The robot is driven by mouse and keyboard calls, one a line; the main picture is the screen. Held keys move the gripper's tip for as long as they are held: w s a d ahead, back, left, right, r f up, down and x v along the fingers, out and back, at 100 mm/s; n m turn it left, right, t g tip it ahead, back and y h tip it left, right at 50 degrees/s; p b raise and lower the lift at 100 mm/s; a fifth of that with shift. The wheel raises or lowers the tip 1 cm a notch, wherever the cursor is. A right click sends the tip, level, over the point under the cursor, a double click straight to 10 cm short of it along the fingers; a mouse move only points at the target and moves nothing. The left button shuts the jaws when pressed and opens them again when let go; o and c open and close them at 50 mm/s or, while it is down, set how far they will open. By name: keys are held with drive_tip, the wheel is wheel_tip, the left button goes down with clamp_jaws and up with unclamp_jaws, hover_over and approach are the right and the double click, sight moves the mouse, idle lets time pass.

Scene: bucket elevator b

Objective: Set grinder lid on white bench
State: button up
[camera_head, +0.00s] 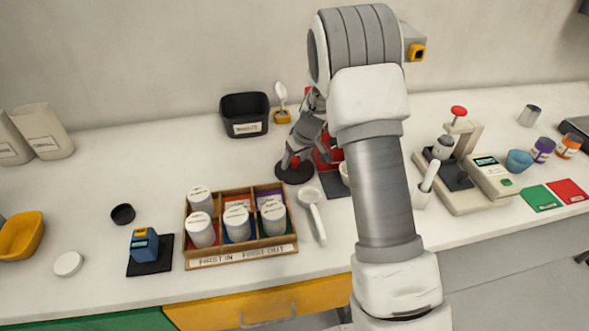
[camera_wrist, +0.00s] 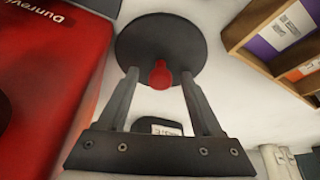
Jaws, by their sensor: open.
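The grinder lid, a dark disc with a red knob, shows in the wrist view (camera_wrist: 165,32) and in the head view (camera_head: 296,174). It appears to lie flat, knob up, on the white bench (camera_head: 110,165), left of the red grinder (camera_head: 327,157). My gripper (camera_head: 295,158) is over the lid. In the wrist view my gripper (camera_wrist: 160,76) is open, with one finger on each side of the knob and a gap to each. My arm hides part of the grinder.
A wooden rack (camera_head: 292,244) with several white canisters stands in front of the lid. A black bin (camera_head: 246,115) and a white scoop in a yellow holder (camera_head: 282,117) stand behind. A white spoon (camera_head: 315,215) lies nearby. Bench is clear left of the lid.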

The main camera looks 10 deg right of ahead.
drive_tip(key=shift+w+f, duration=0.1)
drive_tip(key=shift+f, duration=0.15)
clamp_jaws()
drive_tip(key=shift+r, duration=0.15)
